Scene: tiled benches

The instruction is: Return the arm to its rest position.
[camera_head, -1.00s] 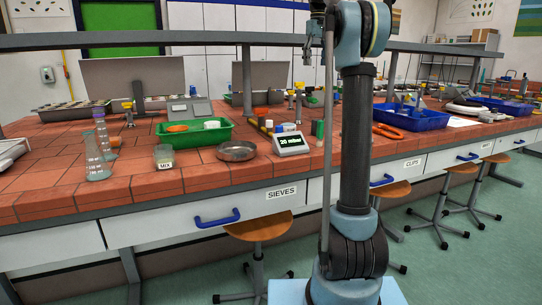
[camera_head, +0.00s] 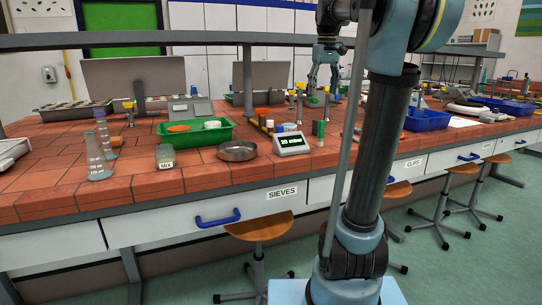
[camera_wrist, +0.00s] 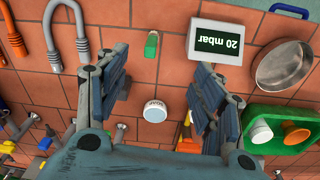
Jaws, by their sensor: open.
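My gripper (camera_head: 323,82) hangs above the tiled bench (camera_head: 60,155), behind the pressure display in the head view. In the wrist view my gripper (camera_wrist: 160,82) has its two fingers spread apart with nothing held between them. A round white-topped jar (camera_wrist: 154,109) stands below, showing between the fingers. My arm's lower link leans to the right, and the upper joints run off the top of the head view.
The display reading 20 mbar (camera_head: 291,142) sits near the bench's front edge, also in the wrist view (camera_wrist: 218,36). A metal dish (camera_head: 237,151), a green tray (camera_head: 169,142) and glassware stand left. A shelf rail (camera_head: 215,38) runs above the bench. Stools (camera_head: 258,228) stand in front.

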